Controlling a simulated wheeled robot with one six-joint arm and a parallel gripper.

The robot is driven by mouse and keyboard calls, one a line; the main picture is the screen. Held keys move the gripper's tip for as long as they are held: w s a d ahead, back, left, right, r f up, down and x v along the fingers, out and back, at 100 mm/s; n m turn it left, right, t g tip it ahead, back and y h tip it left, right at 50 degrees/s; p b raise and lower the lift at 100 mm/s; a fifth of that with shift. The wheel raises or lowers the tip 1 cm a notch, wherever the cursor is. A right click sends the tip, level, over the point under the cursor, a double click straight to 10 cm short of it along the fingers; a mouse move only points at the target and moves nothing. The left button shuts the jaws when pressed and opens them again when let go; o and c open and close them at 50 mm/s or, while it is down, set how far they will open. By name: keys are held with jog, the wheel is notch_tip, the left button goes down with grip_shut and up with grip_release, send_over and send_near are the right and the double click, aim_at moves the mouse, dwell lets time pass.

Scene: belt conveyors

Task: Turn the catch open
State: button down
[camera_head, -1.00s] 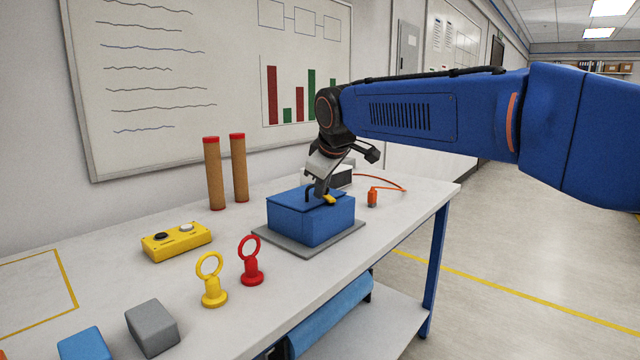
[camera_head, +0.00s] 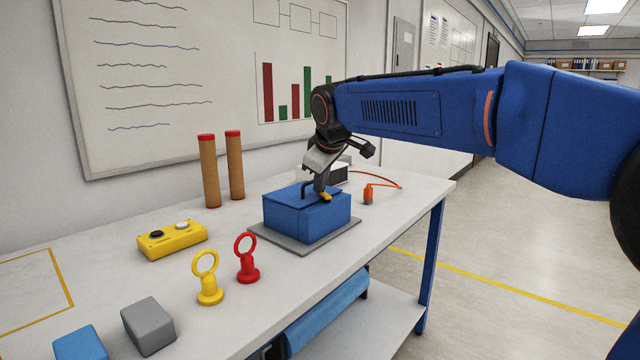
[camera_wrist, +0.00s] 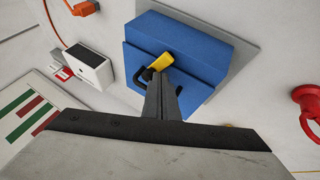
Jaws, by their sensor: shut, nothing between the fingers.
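A blue box (camera_head: 306,221) with a lid and a black handle (camera_head: 306,188) stands on a grey plate (camera_head: 272,243) on the bench. A yellow catch (camera_head: 326,196) sits at the lid's edge; it also shows in the wrist view (camera_wrist: 160,62), lying slanted. My gripper (camera_head: 321,190) is over the box with its fingertips right at the catch. In the wrist view my gripper (camera_wrist: 163,80) is shut with nothing between its fingers; I cannot tell whether the tips touch the catch. The fingers hide part of the handle and box.
A white-and-black device (camera_wrist: 90,68) and an orange plug (camera_head: 367,195) with a cable lie behind the box. Red (camera_head: 248,272) and yellow (camera_head: 209,291) ring-topped pieces, a yellow button box (camera_head: 172,241), two brown tubes (camera_head: 210,175) and grey (camera_head: 149,326) and blue blocks stand leftward.

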jog(key=shift+w+m+h, duration=0.1)
jog(key=shift+m+h, duration=0.4)
jog(key=shift+m, duration=0.3)
jog(key=shift+a+m, duration=0.1)
jog(key=shift+m, duration=0.3)
jog(key=shift+w, duration=0.2)
jog(key=shift+w+h, duration=0.1)
jog(key=shift+h, duration=0.2)
jog(key=shift+w+m, duration=0.1)
jog(key=shift+m, duration=0.3)
jog(key=shift+w+d+m+h, duration=0.1)
jog(key=shift+w+m+h, duration=0.1)
jog(key=shift+m+h, duration=0.8)
jog(key=shift+w+d+m+h, duration=0.15)
jog(key=shift+m+h, duration=0.45)
jog(key=shift+m, duration=0.7)
jog(key=shift+w, duration=0.1)
